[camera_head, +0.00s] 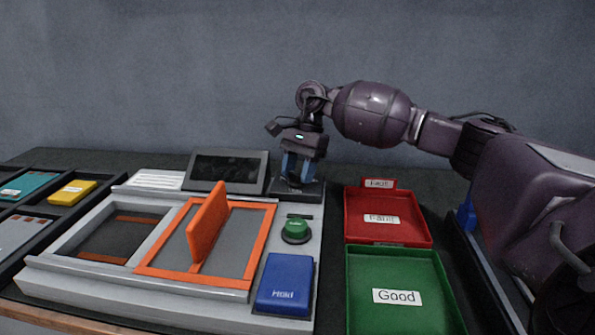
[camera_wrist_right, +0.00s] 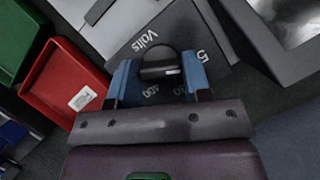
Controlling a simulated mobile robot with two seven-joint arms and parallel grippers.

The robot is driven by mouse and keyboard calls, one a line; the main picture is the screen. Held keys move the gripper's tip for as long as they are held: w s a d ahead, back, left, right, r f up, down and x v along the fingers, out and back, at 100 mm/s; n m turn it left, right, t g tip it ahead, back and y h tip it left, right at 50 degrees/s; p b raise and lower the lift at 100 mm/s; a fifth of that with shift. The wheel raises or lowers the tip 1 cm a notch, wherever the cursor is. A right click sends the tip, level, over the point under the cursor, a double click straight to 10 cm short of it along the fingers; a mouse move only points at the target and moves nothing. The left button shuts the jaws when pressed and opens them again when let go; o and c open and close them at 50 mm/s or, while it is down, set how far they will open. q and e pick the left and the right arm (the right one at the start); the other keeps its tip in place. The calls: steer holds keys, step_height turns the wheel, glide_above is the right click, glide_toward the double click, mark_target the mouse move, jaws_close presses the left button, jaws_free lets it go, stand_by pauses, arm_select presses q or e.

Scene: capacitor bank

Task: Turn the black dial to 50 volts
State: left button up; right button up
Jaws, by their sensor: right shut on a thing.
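My right gripper (camera_head: 297,178) points down at the back right of the grey console, with its blue fingers around the black dial. In the right wrist view, the fingers (camera_wrist_right: 160,82) are shut on the sides of the black dial (camera_wrist_right: 158,70). A white mark shows on the dial. The dial's dark plate (camera_wrist_right: 198,38) bears the word "Volts" and partly visible numbers; the gripper hides part of the scale, and I cannot read the dial's setting. In the head view the fingers hide the dial. My left gripper is not in view.
A dark display (camera_head: 227,172) stands left of the gripper. A red tray (camera_head: 425,234) and green "Good" tray (camera_head: 398,274) lie to the right.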

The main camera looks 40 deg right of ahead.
steer(key=o, duration=0.9)
steer(key=p+v, duration=0.1)
steer(key=v, duration=0.9)
steer(key=shift+d+r, duration=0.2)
steer(key=shift+r, duration=0.15)
